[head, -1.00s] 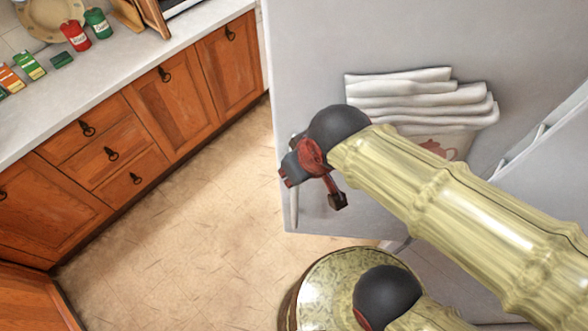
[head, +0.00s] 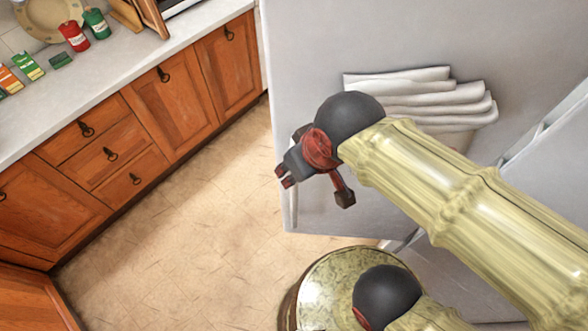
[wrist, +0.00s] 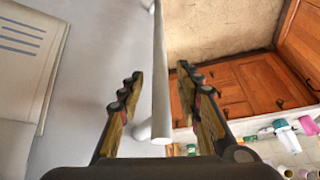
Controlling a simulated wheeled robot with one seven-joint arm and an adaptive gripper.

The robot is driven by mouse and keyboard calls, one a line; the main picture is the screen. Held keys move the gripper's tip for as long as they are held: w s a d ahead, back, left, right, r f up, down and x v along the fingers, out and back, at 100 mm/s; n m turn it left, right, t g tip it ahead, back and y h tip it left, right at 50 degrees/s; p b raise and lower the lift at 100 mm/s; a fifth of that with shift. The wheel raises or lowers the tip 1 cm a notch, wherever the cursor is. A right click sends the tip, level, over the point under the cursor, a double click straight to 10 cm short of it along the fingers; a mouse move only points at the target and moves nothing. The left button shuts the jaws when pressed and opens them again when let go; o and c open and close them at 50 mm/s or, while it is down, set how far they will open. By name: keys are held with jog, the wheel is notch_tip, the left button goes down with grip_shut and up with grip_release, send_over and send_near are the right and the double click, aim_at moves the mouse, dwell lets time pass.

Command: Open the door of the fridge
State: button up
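The grey fridge door (head: 310,60) fills the upper middle of the head view. A slim pale handle (head: 292,210) runs along its left edge, mostly hidden behind my gripper (head: 281,177). In the wrist view the handle (wrist: 161,80) is a white bar running between the two fingers of my gripper (wrist: 156,85). The fingers are open, with gaps on both sides of the bar.
Wooden cabinets (head: 170,100) under a pale counter (head: 130,65) line the left. The tan floor (head: 190,220) between cabinets and fridge is clear.

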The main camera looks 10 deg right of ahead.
jog(key=v, duration=0.8)
jog(key=shift+r, duration=0.25)
jog(key=shift+s, duration=0.1)
